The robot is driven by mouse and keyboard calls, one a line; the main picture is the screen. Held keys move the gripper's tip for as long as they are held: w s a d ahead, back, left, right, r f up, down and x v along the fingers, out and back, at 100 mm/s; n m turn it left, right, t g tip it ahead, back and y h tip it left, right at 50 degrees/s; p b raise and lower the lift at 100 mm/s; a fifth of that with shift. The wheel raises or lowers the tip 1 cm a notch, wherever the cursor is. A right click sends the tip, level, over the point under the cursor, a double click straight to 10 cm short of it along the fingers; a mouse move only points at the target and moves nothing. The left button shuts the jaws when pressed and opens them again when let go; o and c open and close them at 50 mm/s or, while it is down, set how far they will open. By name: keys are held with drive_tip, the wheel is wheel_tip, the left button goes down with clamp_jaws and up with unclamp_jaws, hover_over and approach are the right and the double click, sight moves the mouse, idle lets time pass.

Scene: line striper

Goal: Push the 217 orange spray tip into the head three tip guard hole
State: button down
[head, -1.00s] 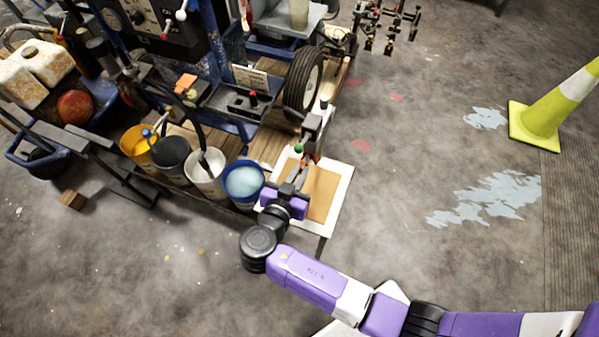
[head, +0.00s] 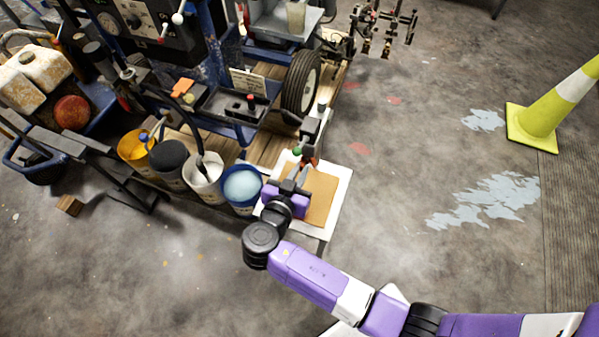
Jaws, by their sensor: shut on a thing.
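My gripper (head: 297,172) reaches away from me over the board, with its jaws shut at a spray head (head: 310,135) on the near end of the machine. Small orange-red parts (head: 309,162) and a green part (head: 297,151) show at the fingertips. The spray tip is too small to tell apart from the tip guard, and the fingers partly cover it. The guard hole cannot be made out, nor how far the tip sits in it.
A brown sheet on a white board (head: 342,186) lies beneath my gripper. A blue-rimmed bucket (head: 242,184) and several other pails stand close left. A black tyre (head: 301,84) is behind the spray head.

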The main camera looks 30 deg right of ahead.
drive_tip(key=shift+w+d, duration=0.2)
drive_tip(key=shift+d, duration=0.05)
drive_tip(key=c, duration=1.1)
unclamp_jaws()
drive_tip(key=shift+a, duration=0.1)
drive_tip(key=shift+v, duration=3.45)
drive_tip(key=shift+r, duration=0.1)
